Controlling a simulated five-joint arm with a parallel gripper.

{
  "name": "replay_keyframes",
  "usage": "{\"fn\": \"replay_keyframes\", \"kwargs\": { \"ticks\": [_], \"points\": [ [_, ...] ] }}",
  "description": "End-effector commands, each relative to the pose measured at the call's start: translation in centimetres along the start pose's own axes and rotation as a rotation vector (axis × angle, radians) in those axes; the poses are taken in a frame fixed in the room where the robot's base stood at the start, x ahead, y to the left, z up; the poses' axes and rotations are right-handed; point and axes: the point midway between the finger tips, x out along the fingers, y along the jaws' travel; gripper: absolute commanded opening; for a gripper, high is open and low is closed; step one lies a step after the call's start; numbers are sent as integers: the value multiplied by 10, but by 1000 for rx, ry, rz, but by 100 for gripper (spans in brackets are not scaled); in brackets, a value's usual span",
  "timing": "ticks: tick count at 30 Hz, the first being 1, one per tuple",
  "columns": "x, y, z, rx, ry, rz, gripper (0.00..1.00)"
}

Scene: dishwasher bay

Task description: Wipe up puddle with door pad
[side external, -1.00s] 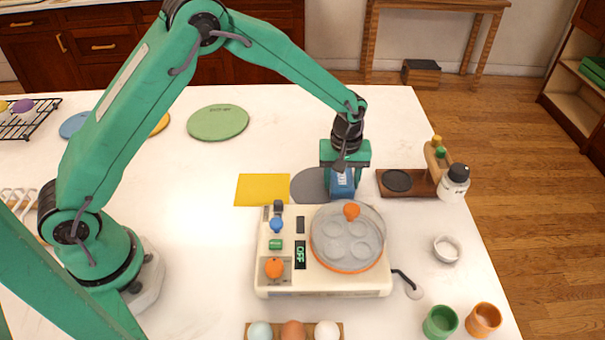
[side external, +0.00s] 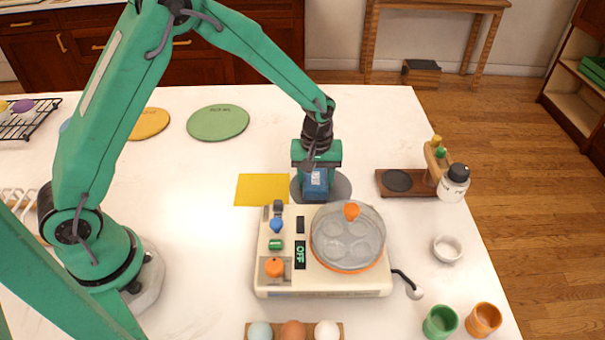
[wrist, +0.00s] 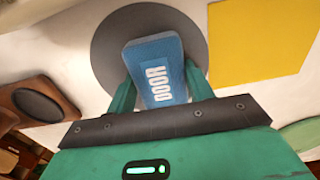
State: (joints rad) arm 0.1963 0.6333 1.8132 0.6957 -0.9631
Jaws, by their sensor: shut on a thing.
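The blue door pad (side external: 316,187), a small block with "DOOR" on its face, is held in my gripper (side external: 316,176). In the wrist view the green fingers of my gripper (wrist: 160,85) are shut on either side of the pad (wrist: 152,58). The pad is over the flat grey disc (side external: 341,187), which also shows behind it in the wrist view (wrist: 110,38). I cannot tell whether the pad touches the disc. I cannot make out a puddle in these frames.
A cream egg cooker (side external: 290,290) with a clear lid (side external: 348,240) stands just in front. A yellow square (side external: 262,190) lies left of the disc. A dark wooden tray (side external: 390,192) with bottles (side external: 454,184) is to the right.

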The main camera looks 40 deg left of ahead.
Motion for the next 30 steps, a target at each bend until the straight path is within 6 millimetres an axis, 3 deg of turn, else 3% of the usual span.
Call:
{"fn": "replay_keyframes", "kwargs": {
  "ticks": [21, 30],
  "points": [
    [1, 64, -1, 2, 0, 0, 31],
    [-35, 64, -1, 0, 1, 2, 31]
  ]
}}
